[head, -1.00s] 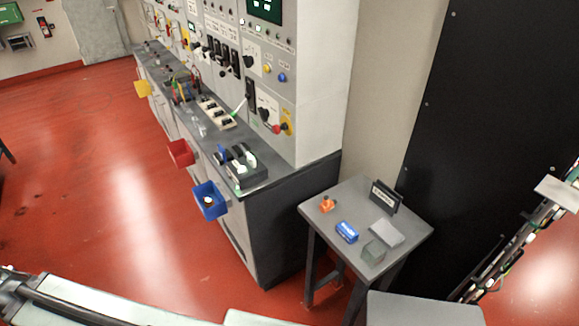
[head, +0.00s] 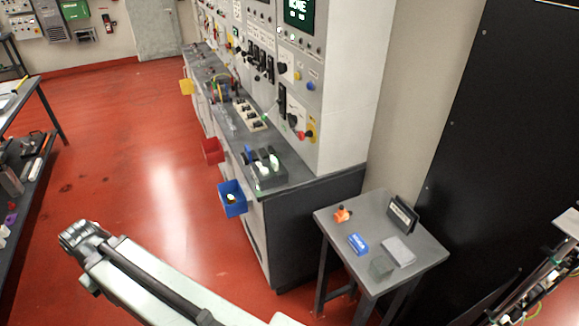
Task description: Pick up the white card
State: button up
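A pale, flat, card-like piece (head: 398,251) lies on the small grey side table (head: 428,256) at the right; it is too small to tell whether it is a single card. A dark stand with a white label (head: 402,214) is just behind it. My arm reaches from the bottom edge toward the left, and its far end, which looks like my gripper (head: 78,236), is over the red floor, well away from the table. No fingers can be made out there, so open or shut does not show.
A workbench (head: 30,160) is at far left. Red floor between is clear.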

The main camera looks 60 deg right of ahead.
aim_at(274, 163)
jog(key=z, duration=0.2)
jog(key=i, duration=1)
jog(key=u, duration=0.05)
